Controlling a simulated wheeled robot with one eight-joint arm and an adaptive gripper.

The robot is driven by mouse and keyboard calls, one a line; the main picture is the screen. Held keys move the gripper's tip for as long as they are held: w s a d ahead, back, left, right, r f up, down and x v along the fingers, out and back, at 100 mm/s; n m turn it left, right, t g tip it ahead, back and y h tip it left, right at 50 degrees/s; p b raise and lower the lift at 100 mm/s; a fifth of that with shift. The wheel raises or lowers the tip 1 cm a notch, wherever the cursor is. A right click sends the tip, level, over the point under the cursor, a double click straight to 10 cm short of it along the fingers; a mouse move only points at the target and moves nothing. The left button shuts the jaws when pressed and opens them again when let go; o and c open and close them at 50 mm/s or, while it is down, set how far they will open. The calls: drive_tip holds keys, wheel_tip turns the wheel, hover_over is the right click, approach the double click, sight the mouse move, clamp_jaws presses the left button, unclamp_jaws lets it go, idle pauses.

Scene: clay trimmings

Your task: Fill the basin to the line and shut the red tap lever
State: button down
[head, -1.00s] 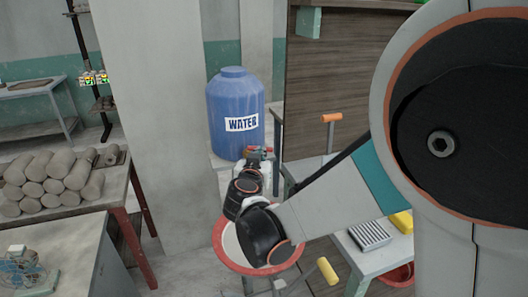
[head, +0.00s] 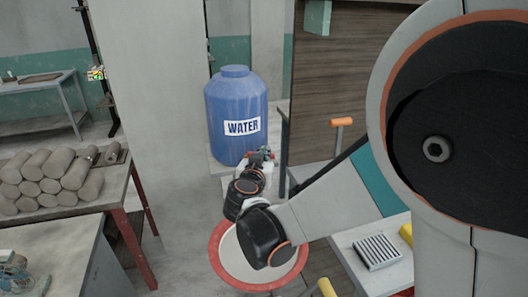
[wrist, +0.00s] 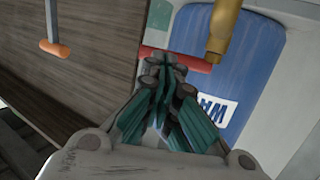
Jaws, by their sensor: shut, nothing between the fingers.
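The red tap lever (wrist: 195,63) lies sideways across the wrist view, beside the brass tap (wrist: 224,30). My gripper (wrist: 168,62) is shut and empty, its teal fingers together in front of the lever. I cannot tell whether the fingertips touch it. In the head view my gripper (head: 262,156) is in front of the blue water tank (head: 236,100). The basin (head: 262,287), with a red rim and pale inside, stands below my arm. My arm hides part of it, and I cannot make out the water level or the line.
An orange-handled lever (head: 342,122) stands right of the tank, by a brown wooden panel (head: 335,70). A bench (head: 375,270) with a ribbed block is at the right. Clay rolls (head: 60,180) lie piled on a table at the left.

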drive_tip(key=shift+w+d+n+y, duration=0.2)
drive_tip(key=shift+n+y, duration=0.2)
drive_tip(key=shift+y, duration=0.15)
drive_tip(key=shift+w+d+n+y, duration=0.15)
drive_tip(key=shift+n+y, duration=0.25)
drive_tip(key=shift+y, duration=0.15)
drive_tip(key=shift+w+d+n+y+b, duration=0.15)
drive_tip(key=shift+w+d+n+y, duration=0.2)
drive_tip(key=shift+w, duration=0.2)
drive_tip(key=shift+w+d+n+y+b, duration=0.15)
drive_tip(key=shift+w+n+y, duration=0.1)
drive_tip(key=shift+w+y, duration=0.25)
